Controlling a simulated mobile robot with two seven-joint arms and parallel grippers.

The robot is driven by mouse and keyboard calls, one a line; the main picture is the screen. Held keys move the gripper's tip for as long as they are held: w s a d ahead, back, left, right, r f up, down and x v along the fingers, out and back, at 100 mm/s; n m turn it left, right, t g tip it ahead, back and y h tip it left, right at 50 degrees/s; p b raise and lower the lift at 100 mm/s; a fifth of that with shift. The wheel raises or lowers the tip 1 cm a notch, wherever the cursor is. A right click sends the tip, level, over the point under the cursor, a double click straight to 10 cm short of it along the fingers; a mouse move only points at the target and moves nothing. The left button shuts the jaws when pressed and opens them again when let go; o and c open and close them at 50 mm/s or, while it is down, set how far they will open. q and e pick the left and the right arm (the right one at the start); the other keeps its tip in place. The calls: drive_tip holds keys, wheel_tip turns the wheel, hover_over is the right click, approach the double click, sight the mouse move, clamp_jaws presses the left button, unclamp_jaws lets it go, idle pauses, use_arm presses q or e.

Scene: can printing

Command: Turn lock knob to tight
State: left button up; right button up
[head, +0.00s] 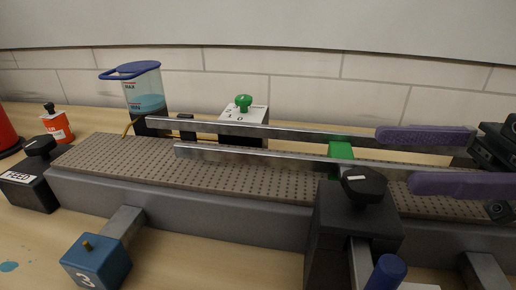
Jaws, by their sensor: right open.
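A black knob (364,184) with a white mark on top sits on a tall dark block (350,240) at the front edge of the conveyor. I read no label on this block. My right gripper (394,160) comes in from the right, with two purple fingers pointing left, open and apart. The tip of its nearer finger is just right of the knob, and the farther finger is behind it. Nothing shows between the fingers except rail and belt. My left gripper is out of view.
Two metal guide rails (290,162) run over the perforated belt (130,160), with a green piece (341,151) by them. Another black knob (40,146) tops a FEED box (28,190) at left. A green knob (243,102), a blue-lidded tank (145,90) and a blue block (96,262) stand around.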

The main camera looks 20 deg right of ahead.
sight(344, 182)
drive_tip(key=w+a+f, duration=0.1)
drive_tip(key=a, duration=0.1)
drive_tip(key=w+a+f, duration=0.1)
drive_tip(key=a, duration=0.1)
drive_tip(key=a+f+p, duration=0.1)
drive_tip(key=a, duration=0.1)
drive_tip(key=shift+w+a, duration=0.1)
drive_tip(key=shift+w, duration=0.3)
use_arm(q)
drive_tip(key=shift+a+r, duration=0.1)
use_arm(e)
drive_tip(key=shift+w+a+f, duration=0.1)
drive_tip(key=shift+w+a, duration=0.05)
drive_tip(key=shift+a, duration=0.2)
drive_tip(key=shift+c, duration=0.2)
clamp_jaws()
